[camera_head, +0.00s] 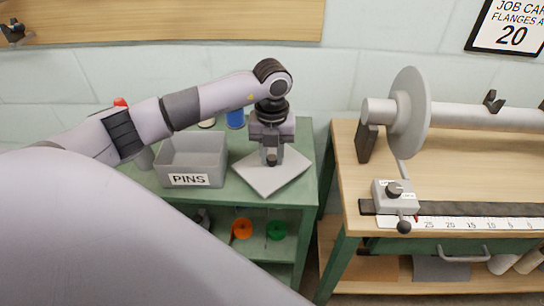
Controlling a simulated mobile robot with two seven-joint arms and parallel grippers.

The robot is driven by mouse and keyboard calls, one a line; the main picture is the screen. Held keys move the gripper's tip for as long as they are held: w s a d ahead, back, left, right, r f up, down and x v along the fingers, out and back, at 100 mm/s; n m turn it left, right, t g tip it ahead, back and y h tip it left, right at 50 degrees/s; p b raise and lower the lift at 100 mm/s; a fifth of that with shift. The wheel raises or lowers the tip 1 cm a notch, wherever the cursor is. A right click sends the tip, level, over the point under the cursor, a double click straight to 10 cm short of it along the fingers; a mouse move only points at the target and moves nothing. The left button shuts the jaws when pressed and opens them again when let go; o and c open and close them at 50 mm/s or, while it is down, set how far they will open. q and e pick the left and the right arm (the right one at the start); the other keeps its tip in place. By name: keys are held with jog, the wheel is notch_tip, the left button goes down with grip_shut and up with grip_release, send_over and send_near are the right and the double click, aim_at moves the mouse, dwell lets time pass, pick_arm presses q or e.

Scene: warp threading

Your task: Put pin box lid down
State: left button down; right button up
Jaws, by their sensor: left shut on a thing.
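The grey pin box (192,158), labelled "PINS", stands open on the green table, with its inside showing. The flat grey square lid (285,178) is to the right of the box, turned at an angle, over the green tabletop. My left gripper (271,157) points down at the lid's middle and is shut on its small dark knob. I cannot tell whether the lid touches the tabletop or hangs just above it. My right gripper is out of view.
The green table (230,192) has a lower shelf with an orange spool (242,228) and a green spool (276,230). A blue item (235,119) stands behind the box. A wooden bench (455,175) with a grey roller disc (411,111) is to the right, across a narrow gap.

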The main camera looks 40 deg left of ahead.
aim_at(272, 158)
pick_arm(q)
jog(key=shift+f, duration=0.75)
jog(key=shift+f, duration=0.1)
jog(key=c, duration=0.9)
grip_release()
jog(key=shift+f, duration=0.1)
jog(key=shift+r, duration=0.2)
notch_tip(272, 158, up, 12)
jog(key=shift+d, duration=0.1)
